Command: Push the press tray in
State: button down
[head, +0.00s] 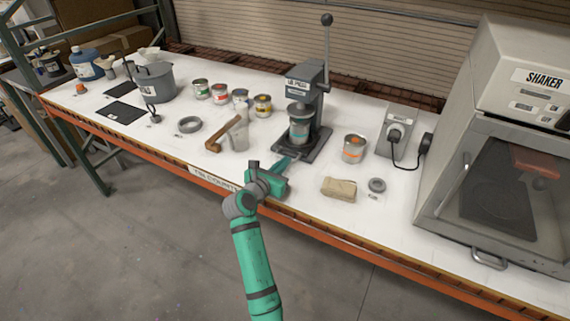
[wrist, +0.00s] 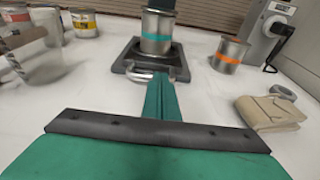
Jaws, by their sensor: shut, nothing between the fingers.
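The lid press (head: 305,85) stands on the bench, a dark grey machine with a tall lever ending in a black knob. Its dark press tray (wrist: 180,72) shows at the base in the wrist view, with a light metal handle (wrist: 141,77) at its front. A can with a teal band (wrist: 157,38) stands upright on the tray, under the press head; it also shows in the head view (head: 299,131). My green gripper (head: 287,161) is shut and empty, its fingertips (wrist: 162,82) pointing at the tray's front beside the handle. I cannot tell whether they touch.
An orange-banded can (head: 353,150), a folded tan cloth (head: 339,187) and a grey tape roll (head: 377,185) lie to the right. A clear beaker (head: 238,136) and wooden-handled brush (head: 222,138) lie left. The shaker (head: 500,150) fills the far right. The bench front edge is orange.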

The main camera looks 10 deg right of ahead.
jog(key=v, duration=1.3)
jog(key=shift+a+f, duration=0.2)
jog(key=shift+f, duration=0.05)
